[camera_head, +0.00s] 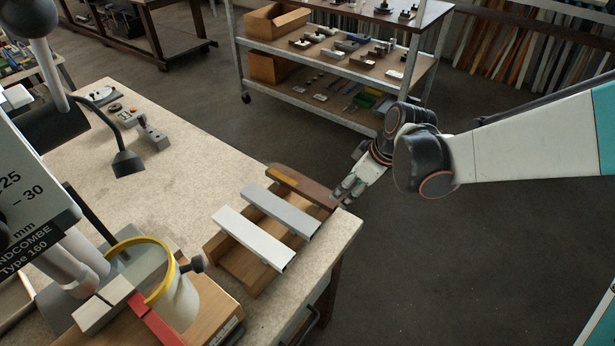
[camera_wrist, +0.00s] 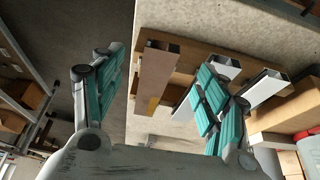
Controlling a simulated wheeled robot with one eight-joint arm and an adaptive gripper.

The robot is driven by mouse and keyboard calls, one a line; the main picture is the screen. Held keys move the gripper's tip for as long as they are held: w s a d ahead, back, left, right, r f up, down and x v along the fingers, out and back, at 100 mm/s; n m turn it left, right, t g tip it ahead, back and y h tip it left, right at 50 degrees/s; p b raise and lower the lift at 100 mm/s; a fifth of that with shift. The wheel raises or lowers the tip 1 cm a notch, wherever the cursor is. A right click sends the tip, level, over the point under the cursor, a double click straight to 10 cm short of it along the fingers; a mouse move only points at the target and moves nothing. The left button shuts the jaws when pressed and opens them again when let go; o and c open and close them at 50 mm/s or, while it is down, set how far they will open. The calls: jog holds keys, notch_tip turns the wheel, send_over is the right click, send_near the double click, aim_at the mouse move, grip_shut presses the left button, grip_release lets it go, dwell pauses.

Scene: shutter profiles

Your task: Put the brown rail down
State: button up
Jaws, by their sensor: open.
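The brown rail (camera_head: 312,191), a hollow bar with an ochre patch, lies on the wooden rack (camera_head: 237,262) at the far edge of the bench. It is parallel to a grey rail (camera_head: 282,211) and a white rail (camera_head: 252,238). My gripper (camera_head: 347,187) is at the brown rail's right end, beyond the bench corner. In the wrist view the brown rail (camera_wrist: 157,72) shows between the two spread fingers of my open gripper (camera_wrist: 163,68), with gaps on both sides. Whether the rail is fully seated in the rack is unclear.
The bench top (camera_head: 185,180) is clear left of the rack. A shelf trolley (camera_head: 340,75) stands behind. Open floor lies to the right.

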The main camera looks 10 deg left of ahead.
aim_at(337, 202)
jog(key=b+x, duration=0.2)
jog(key=x, duration=0.5)
jog(key=shift+a+f, duration=0.2)
jog(key=shift+f, duration=0.05)
jog(key=c, duration=1.3)
jog(key=shift+r, duration=0.2)
